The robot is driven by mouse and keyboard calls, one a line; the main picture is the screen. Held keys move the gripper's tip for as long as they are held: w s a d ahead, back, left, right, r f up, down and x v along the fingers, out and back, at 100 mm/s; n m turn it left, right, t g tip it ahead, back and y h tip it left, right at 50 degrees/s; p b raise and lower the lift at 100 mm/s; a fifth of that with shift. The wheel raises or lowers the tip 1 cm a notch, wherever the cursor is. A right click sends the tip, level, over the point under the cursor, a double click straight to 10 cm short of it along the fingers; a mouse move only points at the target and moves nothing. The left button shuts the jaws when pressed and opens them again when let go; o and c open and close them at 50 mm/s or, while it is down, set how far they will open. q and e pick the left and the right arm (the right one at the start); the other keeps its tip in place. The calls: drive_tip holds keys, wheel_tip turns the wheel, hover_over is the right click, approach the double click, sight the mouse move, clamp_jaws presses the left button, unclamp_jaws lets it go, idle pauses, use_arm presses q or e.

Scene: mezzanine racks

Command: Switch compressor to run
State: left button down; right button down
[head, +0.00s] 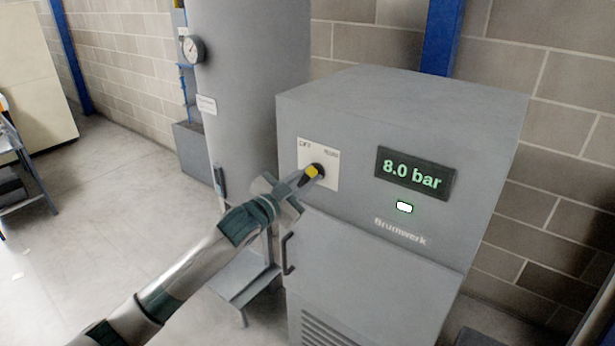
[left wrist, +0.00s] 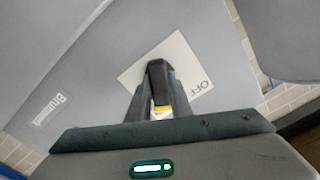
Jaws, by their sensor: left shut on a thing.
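The compressor (head: 335,255) is a grey cabinet with a white switch plate (head: 331,183) marked OFF at its upper left and a second, blurred word at its upper right. A black rotary knob with a yellow part (head: 313,171) sits on the plate. My left gripper (head: 308,178) is at the knob, shut on it. In the left wrist view the fingers close around the black knob (left wrist: 158,75), and the plate (left wrist: 190,55) with OFF lies behind. The knob's exact pointing direction is hard to tell. My right gripper is not in view.
A display (head: 414,172) reads 8.0 bar, with a lit pale-green lamp (head: 404,207) below it. A tall grey tank (head: 250,80) with a gauge (head: 193,49) stands left of the cabinet. A cabinet door handle (head: 288,254) is below the switch.

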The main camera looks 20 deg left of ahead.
use_arm(q)
drive_tip(key=shift+m, duration=1.1)
drive_tip(key=c, duration=1.6)
unclamp_jaws()
drive_tip(key=shift+s+a+f, duration=0.1)
drive_tip(key=shift+s+a, duration=0.05)
drive_tip(key=shift+s, duration=0.3)
drive_tip(key=shift+b+v, duration=2.7)
drive_tip(key=shift+v, duration=5.5)
